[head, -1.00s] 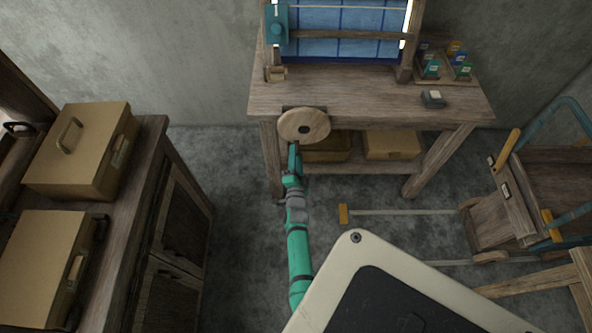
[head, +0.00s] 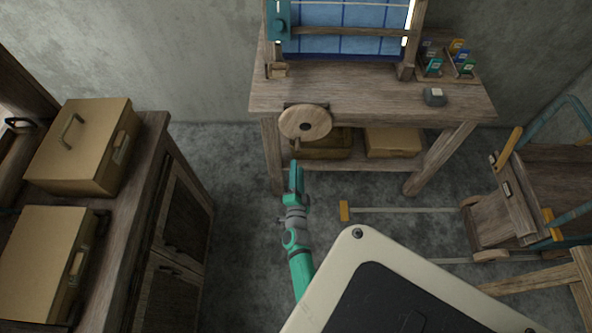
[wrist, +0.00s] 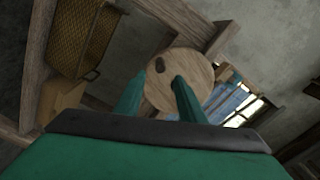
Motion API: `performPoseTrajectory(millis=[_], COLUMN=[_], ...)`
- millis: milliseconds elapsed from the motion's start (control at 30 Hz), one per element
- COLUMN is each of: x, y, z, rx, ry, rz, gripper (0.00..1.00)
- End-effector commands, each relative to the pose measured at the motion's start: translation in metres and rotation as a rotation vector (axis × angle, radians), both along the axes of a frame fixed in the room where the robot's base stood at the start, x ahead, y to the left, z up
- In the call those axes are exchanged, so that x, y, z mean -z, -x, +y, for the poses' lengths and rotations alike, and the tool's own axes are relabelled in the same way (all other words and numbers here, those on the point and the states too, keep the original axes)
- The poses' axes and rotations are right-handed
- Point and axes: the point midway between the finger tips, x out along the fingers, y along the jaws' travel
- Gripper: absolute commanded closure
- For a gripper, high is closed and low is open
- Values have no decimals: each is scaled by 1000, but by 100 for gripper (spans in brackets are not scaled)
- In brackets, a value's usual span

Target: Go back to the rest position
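My gripper (head: 296,166) is at the end of my green arm, in front of and a little below the round wooden wheel (head: 305,123) at the loom table's front edge. A short handle (head: 297,143) sticks out from the wheel. In the wrist view my gripper's two fingers (wrist: 158,90) stand apart with nothing between them. The wheel (wrist: 186,92) shows beyond the fingertips, and they look clear of it. The wooden handloom (head: 340,35) with blue cloth stands on the table (head: 370,98).
A wooden cabinet (head: 180,215) with two tan cases stands at left. A wooden cart (head: 505,200) with blue handles stands at right. Boxes (head: 392,142) sit on the table's lower shelf. The floor (head: 243,235) between cabinet and arm is clear.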

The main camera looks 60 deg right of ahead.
Motion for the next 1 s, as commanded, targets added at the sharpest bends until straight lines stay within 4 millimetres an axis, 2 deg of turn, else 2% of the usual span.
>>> performPoseTrajectory(millis=[333, 467, 567, 767, 1000], x=[0, 1, 0, -10, -34], y=[0, 2, 5, 18, 47], z=[0, 17, 48, 137, 240], rx=[-1, -32, -92, -267, -476], ry=[1, 20, 61, 188, 357], rz=[2, 36, 98, 266, 438], gripper=[64, 64, 64, 64, 64])
